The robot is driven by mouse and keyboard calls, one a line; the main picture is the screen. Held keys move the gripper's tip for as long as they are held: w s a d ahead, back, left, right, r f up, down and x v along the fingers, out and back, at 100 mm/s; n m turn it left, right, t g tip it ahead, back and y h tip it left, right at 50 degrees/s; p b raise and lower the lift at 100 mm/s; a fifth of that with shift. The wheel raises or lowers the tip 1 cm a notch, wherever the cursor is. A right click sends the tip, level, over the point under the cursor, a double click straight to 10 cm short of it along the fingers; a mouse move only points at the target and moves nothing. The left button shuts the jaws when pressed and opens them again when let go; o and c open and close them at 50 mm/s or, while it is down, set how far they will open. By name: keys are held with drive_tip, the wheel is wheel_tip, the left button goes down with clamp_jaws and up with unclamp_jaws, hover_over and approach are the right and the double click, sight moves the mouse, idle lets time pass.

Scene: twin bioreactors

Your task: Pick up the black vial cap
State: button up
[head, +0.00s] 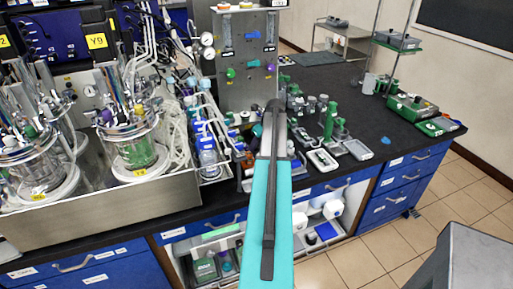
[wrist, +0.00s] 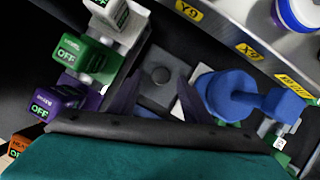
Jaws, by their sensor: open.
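In the wrist view a dark grey-black piece with a round knob (wrist: 160,74) sits in the middle, and it looks like the black vial cap, though I cannot be sure. My gripper (wrist: 160,98) is open, with its two dark fingers showing on either side of the lower part of this piece. I cannot tell how far the fingertips are above it. Nothing is held. In the head view my teal and black arm reaches over the bench, and the gripper and cap are hidden behind it or too small to make out.
Green (wrist: 82,52) and purple (wrist: 57,99) blocks marked OFF stand close left of the gripper. A blue round-topped part (wrist: 228,93) is close right. In the head view a steel panel (head: 246,75) rises behind; glass bioreactors (head: 132,145) stand left.

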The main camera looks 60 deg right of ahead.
sight(258, 150)
drive_tip(key=c, duration=1.1)
drive_tip(key=shift+r, duration=0.2)
wheel_tip(258, 150, up, 10)
drive_tip(key=b, duration=0.2)
drive_tip(key=shift+f+b, duration=0.15)
drive_tip(key=shift+b, duration=0.2)
drive_tip(key=shift+s, duration=0.1)
idle(0.3)
